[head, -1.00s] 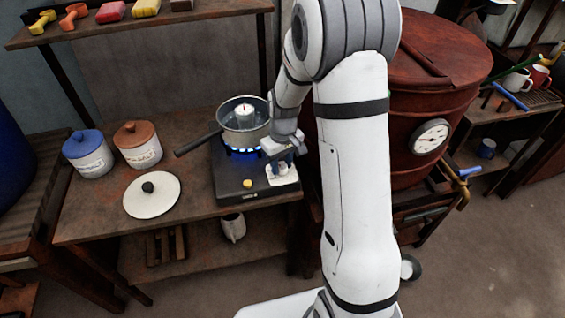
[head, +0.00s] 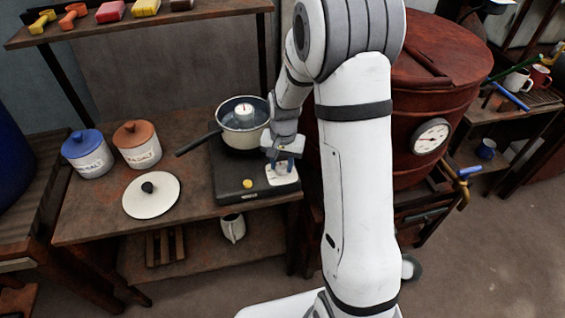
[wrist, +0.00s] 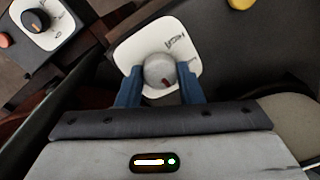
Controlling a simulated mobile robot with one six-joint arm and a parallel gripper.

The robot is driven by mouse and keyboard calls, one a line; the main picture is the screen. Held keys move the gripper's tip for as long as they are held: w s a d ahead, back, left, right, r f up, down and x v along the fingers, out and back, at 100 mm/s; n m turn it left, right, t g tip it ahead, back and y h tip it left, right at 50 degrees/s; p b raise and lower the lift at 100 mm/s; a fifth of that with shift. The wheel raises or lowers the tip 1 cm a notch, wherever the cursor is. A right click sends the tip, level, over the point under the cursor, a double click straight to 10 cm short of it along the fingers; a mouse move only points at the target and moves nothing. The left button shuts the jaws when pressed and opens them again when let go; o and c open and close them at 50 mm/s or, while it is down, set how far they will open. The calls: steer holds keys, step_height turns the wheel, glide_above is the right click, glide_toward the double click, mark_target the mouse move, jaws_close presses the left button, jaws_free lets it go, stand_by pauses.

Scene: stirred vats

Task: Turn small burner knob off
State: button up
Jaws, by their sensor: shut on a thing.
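The small burner (head: 228,186) is a dark flat unit on the bench, with a pan (head: 241,141) on top. No flame shows under the pan. The plate's lettering is too small to read surely. My gripper (head: 283,163) is at the burner's front right corner. In the wrist view its blue fingers (wrist: 158,83) are shut on the knob's two sides. In the head view the gripper hides the knob.
A yellow button (head: 247,183) is on the burner's front. A white lid (head: 151,196) and two jars, one blue-lidded (head: 88,153) and one brown-lidded (head: 137,145), stand left. A red-brown vat (head: 440,85) with a gauge is at the right. Another knob (wrist: 36,21) shows in the wrist view.

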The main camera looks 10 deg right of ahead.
mark_target(283, 166)
steer(key=shift+m, duration=0.6)
steer(key=o, duration=1)
steer(key=shift+d+r+p, duration=0.1)
steer(key=shift+r+p, duration=0.2)
steer(key=shift+r, duration=3.6)
steer(key=shift+s+r, duration=0.1)
